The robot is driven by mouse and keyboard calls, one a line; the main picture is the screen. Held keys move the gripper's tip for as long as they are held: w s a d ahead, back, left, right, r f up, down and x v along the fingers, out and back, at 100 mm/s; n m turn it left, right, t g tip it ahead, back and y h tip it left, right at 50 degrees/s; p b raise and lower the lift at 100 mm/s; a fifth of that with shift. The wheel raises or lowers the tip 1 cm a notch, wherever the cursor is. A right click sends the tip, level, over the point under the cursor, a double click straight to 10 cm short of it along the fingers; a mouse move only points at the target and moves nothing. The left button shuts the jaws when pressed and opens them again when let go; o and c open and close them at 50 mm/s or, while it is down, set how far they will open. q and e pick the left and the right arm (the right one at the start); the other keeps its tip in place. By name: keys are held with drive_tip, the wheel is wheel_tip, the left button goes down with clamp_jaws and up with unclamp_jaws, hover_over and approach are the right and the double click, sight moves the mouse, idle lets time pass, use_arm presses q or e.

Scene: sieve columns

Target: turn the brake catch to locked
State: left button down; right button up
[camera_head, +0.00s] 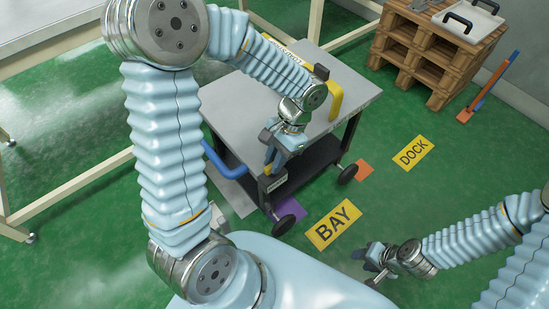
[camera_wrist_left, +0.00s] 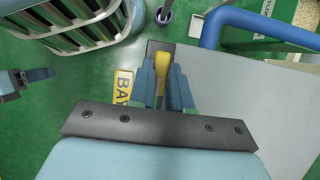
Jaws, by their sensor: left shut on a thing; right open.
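The brake catch (camera_wrist_left: 177,80) shows as a yellow lever on a dark plate (camera_wrist_left: 158,46) at the corner of a grey-topped cart (camera_head: 236,102). My left gripper (camera_head: 273,158) is at the cart's near corner, pointing down. In the left wrist view its two blue fingers (camera_wrist_left: 166,86) are shut on the yellow lever, one on each side. The gripper hides the lever in the head view, and I cannot read its locked or free marking. My right gripper (camera_head: 369,268) is open and empty, low over the green floor, away from the cart.
Yellow BAY (camera_head: 333,224) and DOCK (camera_head: 413,153) signs lie on the floor. Wooden pallets (camera_head: 437,50) stand at the back right.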

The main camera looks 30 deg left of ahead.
idle(0.4)
use_arm(q)
drive_tip(key=c, duration=1.1)
unclamp_jaws()
drive_tip(key=shift+o, duration=0.2)
drive_tip(key=p+v, duration=0.1)
drive_tip(key=v, duration=1.3)
drive_tip(key=shift+s+f, duration=0.1)
